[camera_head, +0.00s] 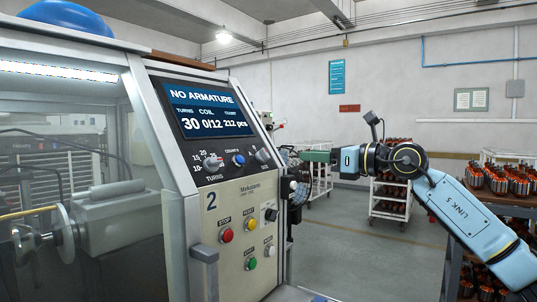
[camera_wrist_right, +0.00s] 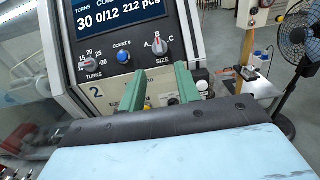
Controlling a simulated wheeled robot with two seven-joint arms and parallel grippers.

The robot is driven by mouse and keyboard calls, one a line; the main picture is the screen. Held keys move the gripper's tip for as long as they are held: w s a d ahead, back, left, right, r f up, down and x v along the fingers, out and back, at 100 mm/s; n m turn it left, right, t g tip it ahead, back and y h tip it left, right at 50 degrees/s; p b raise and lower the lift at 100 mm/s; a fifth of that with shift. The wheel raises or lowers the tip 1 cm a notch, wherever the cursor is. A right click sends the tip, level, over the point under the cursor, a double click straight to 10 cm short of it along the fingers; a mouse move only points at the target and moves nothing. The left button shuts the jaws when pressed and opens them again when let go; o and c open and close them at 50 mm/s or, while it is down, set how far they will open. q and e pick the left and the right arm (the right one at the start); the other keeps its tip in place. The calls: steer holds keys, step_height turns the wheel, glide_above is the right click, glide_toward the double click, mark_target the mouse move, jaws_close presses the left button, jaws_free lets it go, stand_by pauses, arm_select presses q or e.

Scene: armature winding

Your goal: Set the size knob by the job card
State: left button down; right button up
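The size knob (camera_wrist_right: 159,48) is a grey knob on the winding machine's sloping panel, with letters A, B and C around it in the right wrist view. Its exact pointer setting is too small to tell. It also shows at the panel's right side in the head view (camera_head: 262,155). My right gripper (camera_wrist_right: 160,80) has its two green fingers apart with nothing between them, facing the panel below the knob. In the head view the right gripper (camera_head: 304,156) is just right of the panel. I cannot make out a job card. My left gripper is out of view.
The machine's screen (camera_head: 208,112) reads "NO ARMATURE". The turns knob (camera_head: 213,163) and blue count button (camera_head: 239,159) are left of the size knob; red, yellow and green buttons are below. Racks (camera_head: 391,199) of copper armatures stand right. A black fan (camera_wrist_right: 291,48) stands beyond.

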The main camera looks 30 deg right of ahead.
mark_target(266, 151)
steer(key=p+x, duration=0.3)
steer(key=x, duration=0.8)
steer(key=shift+s+a+r+p, duration=0.1)
steer(key=shift+r+p, duration=0.1)
steer(key=shift+p, duration=0.15)
steer(key=shift+x, duration=0.8)
steer(key=shift+f, duration=0.15)
steer(key=shift+c, duration=0.2)
steer(key=c, duration=0.6)
steer(key=shift+o, duration=0.2)
